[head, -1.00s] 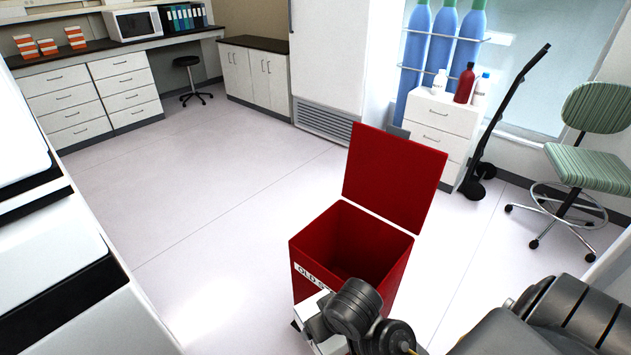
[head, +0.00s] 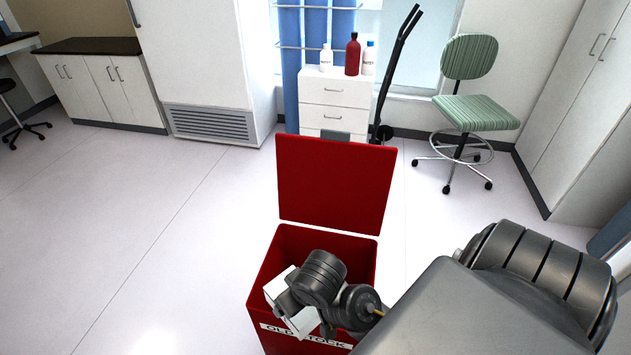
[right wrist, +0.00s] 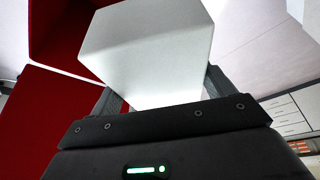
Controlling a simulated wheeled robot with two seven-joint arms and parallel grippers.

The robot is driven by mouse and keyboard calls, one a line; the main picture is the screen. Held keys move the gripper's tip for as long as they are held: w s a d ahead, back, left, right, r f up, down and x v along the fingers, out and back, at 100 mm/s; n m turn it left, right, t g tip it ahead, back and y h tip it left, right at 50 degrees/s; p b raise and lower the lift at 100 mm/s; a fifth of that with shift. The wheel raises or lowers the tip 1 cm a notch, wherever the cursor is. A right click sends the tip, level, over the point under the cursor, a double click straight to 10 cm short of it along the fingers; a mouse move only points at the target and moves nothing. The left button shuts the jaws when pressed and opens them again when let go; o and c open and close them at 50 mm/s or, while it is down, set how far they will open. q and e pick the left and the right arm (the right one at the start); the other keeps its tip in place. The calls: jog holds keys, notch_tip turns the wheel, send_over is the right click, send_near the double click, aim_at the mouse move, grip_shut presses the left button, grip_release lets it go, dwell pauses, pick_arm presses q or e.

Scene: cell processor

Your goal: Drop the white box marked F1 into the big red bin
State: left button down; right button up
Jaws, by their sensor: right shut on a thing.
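My right gripper (right wrist: 160,88) is shut on a plain white box (right wrist: 150,50), which sits between its two dark fingers in the right wrist view. No F1 marking shows on the faces I see. In the head view the white box (head: 276,287) is partly hidden by my right wrist and appears over the opening of the big red bin (head: 262,300). The bin is labelled OLD STOCK, and its red lid (head: 335,185) stands open at the back. I cannot tell whether the box is below the rim. My left gripper is out of view.
A white drawer unit (head: 335,95) with bottles stands behind the bin, beside a black hand truck (head: 393,75). A green striped chair (head: 475,110) is at the back right. The floor left of the bin is clear.

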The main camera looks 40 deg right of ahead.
jog(key=shift+w+d+r+p, duration=0.15)
jog(key=shift+w+p, duration=0.1)
jog(key=shift+w, duration=0.15)
jog(key=shift+w+r+p, duration=0.15)
jog(key=shift+w+p, duration=0.05)
jog(key=shift+w, duration=0.15)
jog(key=w+d+f+m+g+h+p, duration=0.1)
jog(key=w+d+m+g+h+p, duration=0.25)
jog(key=w+d+m+p, duration=1.35)
pick_arm(q)
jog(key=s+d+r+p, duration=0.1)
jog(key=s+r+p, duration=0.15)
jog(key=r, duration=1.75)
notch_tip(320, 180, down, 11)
jog(key=b, duration=1.1)
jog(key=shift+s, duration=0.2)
pick_arm(e)
notch_tip(320, 180, down, 11)
jog(key=s, duration=0.2)
jog(key=shift+s+a+m+g+h, duration=0.15)
jog(key=shift+s+m+g+h, duration=0.25)
jog(key=shift+g+h, duration=0.05)
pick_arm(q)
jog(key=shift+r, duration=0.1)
